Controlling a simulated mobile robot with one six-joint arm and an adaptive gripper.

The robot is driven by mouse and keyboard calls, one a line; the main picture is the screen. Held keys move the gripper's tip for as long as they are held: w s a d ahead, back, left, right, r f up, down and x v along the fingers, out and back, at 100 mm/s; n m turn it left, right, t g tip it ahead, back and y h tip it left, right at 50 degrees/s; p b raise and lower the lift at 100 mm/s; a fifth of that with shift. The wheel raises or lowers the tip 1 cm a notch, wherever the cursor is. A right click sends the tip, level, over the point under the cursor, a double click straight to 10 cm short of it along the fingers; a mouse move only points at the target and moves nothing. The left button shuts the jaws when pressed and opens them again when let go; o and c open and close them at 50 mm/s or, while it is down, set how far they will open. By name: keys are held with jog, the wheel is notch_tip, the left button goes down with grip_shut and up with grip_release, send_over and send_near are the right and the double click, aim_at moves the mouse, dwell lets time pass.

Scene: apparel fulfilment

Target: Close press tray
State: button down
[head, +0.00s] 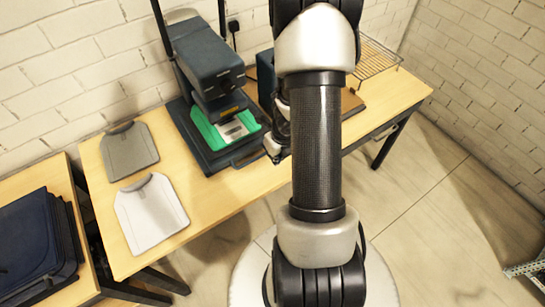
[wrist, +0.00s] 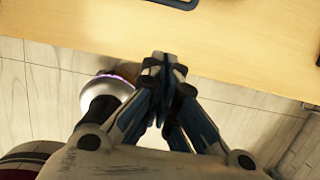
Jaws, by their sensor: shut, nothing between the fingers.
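A dark blue press (head: 208,65) stands on the wooden table against the wall. Its dark tray (head: 232,157) extends from under the press head toward the table's front edge. A green piece with a pale grey patch (head: 234,127) lies on the tray, mostly clear of the head. My gripper (head: 274,157) is just right of the tray's front corner, partly hidden by my arm. I cannot tell whether it touches the tray. In the wrist view my gripper (wrist: 165,62) is shut and empty near the table's edge.
A wire rack (head: 372,60) sits at the table's back right. A side table at left holds dark folded garments (head: 38,245). The right table end (head: 395,95) is clear.

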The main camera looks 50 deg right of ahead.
jog(key=b+x, duration=0.5)
jog(key=x, duration=0.4)
jog(key=shift+a+b, duration=0.1)
jog(key=shift+b, duration=0.3)
jog(key=w+p, duration=0.3)
jog(key=shift+d+r, duration=0.1)
jog(key=shift+d, duration=0.2)
jog(key=shift+w+d+f, duration=0.1)
jog(key=shift+w+f, duration=0.2)
jog(key=shift+w, duration=0.1)
jog(key=shift+p, duration=0.3)
jog(key=shift+w+d+r, duration=0.1)
jog(key=shift+w, duration=0.2)
jog(key=shift+w+d+p, duration=0.15)
jog(key=shift+w+p, duration=0.2)
jog(key=shift+w, duration=0.6)
jog(key=shift+s, duration=0.15)
